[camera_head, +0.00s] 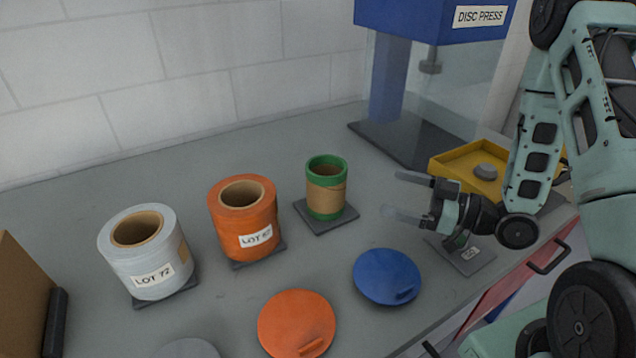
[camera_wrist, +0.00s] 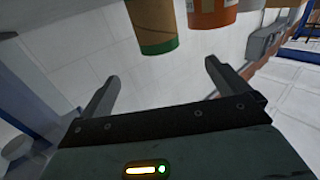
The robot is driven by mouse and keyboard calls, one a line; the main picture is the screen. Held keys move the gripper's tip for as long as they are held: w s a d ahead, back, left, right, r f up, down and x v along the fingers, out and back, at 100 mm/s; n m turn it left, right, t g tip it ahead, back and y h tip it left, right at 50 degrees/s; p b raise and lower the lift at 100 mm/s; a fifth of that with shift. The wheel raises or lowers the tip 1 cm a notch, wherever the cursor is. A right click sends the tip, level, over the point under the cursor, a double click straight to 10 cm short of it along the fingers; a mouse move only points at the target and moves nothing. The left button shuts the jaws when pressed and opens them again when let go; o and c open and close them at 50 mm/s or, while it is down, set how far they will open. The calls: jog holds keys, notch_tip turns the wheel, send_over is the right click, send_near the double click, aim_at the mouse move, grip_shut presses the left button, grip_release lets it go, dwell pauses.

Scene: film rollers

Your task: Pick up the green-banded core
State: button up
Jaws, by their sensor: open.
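The green-banded core (camera_head: 326,196) is a brown cardboard tube with green bands at its top and bottom. It stands upright on a dark square pad (camera_head: 347,218) in the middle of the bench. It also shows in the wrist view (camera_wrist: 153,26), upside down near the top edge, beyond my fingertips. My gripper (camera_head: 390,194) is to the right of the core in the head view, with its fingers pointing left toward it. The fingers are apart with nothing between them, and they do not touch the core. In the wrist view my gripper (camera_wrist: 158,80) is also spread wide and empty.
An orange roll (camera_head: 243,220) and a grey roll (camera_head: 147,252) stand left of the core. A blue disc (camera_head: 387,276) and an orange disc (camera_head: 296,323) lie in front. A disc press (camera_head: 430,20) and yellow tray (camera_head: 450,172) are behind and right. Bench between core and fingers is clear.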

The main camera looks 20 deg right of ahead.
aim_at(344, 177)
jog(key=p+x, duration=0.2)
jog(key=x, duration=0.8)
jog(key=shift+r, duration=0.1)
jog(key=shift+p+x, duration=0.9)
jog(key=shift+x, duration=2.3)
jog(key=shift+w+d, duration=0.1)
jog(key=shift+w, duration=0.05)
jog(key=c, duration=1.1)
